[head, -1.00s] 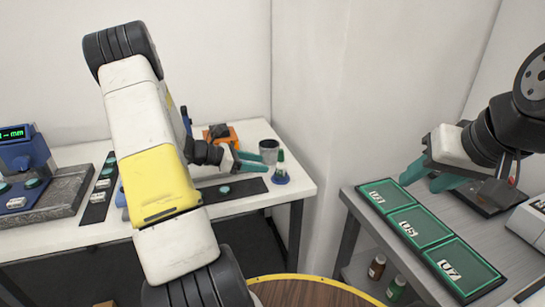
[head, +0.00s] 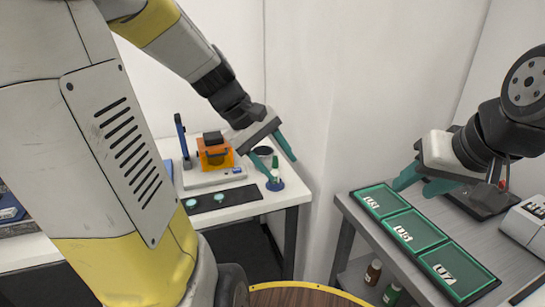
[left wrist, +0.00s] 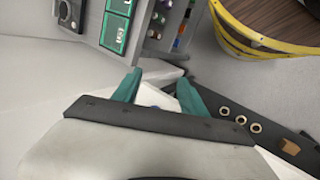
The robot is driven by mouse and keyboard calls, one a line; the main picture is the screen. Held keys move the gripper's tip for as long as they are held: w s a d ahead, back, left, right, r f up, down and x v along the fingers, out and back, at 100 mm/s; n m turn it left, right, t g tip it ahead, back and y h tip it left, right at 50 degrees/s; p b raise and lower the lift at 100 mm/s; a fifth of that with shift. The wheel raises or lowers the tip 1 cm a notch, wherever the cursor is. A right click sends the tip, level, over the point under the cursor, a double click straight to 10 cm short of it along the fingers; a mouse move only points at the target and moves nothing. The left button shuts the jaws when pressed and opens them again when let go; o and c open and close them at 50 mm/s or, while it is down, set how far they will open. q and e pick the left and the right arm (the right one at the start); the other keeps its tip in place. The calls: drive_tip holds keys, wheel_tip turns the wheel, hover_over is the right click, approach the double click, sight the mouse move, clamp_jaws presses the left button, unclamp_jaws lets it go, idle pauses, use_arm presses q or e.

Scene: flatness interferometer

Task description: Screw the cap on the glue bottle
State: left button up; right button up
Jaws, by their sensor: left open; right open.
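The likely glue bottle (head: 275,172), small, pale and green-topped, stands upright in a round blue base (head: 275,185) near the white table's right end. I cannot tell whether its green top is a separate cap; I make out no loose cap. My left gripper (head: 282,167) is open and empty above the bottle, its fingers partly overlapping it in the head view. I cannot tell whether they touch. In the left wrist view, the open left fingers (left wrist: 160,77) have white tabletop between them. My right gripper (head: 412,188) is open over the grey bench at right.
Green labelled trays (head: 415,231) lie on the grey bench; brown (head: 373,272) and green (head: 391,294) bottles stand below.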

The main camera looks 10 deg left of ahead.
use_arm(q)
drive_tip(key=s+a+r+m+t+y, duration=0.1)
drive_tip(key=s+r+m+t+y, duration=0.2)
drive_tip(key=s+r+m, duration=0.2)
drive_tip(key=shift+s+m+y, duration=0.3)
drive_tip(key=shift+s+m, duration=1.4)
drive_tip(key=shift+s, duration=0.45)
drive_tip(key=shift+a, duration=0.1)
drive_tip(key=shift+c, duration=0.4)
